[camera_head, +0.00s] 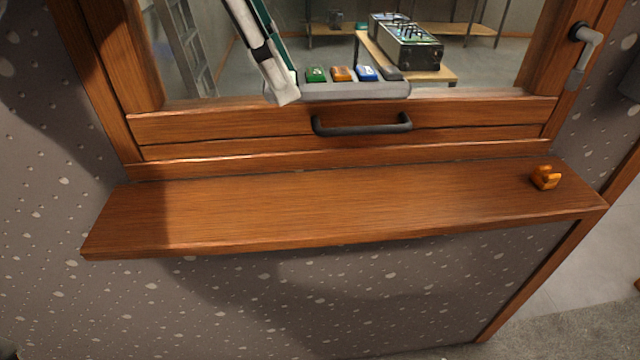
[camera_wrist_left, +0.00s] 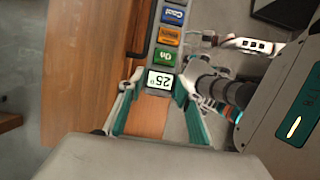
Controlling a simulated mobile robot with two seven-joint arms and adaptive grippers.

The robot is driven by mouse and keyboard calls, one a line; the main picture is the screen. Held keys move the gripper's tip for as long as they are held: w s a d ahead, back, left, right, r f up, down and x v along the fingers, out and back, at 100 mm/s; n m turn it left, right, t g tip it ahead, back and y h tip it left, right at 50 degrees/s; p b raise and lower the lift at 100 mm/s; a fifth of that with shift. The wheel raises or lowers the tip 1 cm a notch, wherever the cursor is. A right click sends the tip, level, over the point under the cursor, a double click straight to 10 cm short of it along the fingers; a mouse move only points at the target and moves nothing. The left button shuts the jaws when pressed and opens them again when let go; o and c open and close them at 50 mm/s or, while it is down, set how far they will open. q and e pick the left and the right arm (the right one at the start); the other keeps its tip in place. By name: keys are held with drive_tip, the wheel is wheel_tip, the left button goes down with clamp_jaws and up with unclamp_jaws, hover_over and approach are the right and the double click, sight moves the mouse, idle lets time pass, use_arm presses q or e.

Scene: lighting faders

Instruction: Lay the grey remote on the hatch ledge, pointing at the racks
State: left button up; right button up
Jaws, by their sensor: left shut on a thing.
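The grey remote (camera_head: 345,91) is held level in the head view, in front of the window's lower frame and above the hatch ledge. It has green, orange and blue buttons, and its dark end points right. In the left wrist view the remote (camera_wrist_left: 165,60) shows a "25°" display at its near end. My left gripper (camera_head: 284,92) comes down from the top and is shut on the remote's left, display end; its teal fingers (camera_wrist_left: 156,100) sit either side. The wooden hatch ledge (camera_head: 300,215) is bare across most of its length.
A small orange object (camera_head: 545,178) stands at the ledge's right end. A dark bar handle (camera_head: 362,126) sticks out from the wooden hatch panel. Behind the glass are a ladder (camera_head: 188,45) and dark equipment (camera_head: 412,50) on a table.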

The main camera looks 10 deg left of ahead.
sight(300, 204)
use_arm(q)
wheel_tip(300, 204, down, 18)
drive_tip(key=shift+f+b, duration=0.1)
drive_tip(key=shift+b, duration=0.25)
drive_tip(key=o, duration=1.2)
drive_tip(key=v, duration=1.2)
drive_tip(key=shift+s, duration=0.1)
drive_tip(key=shift+d, duration=0.1)
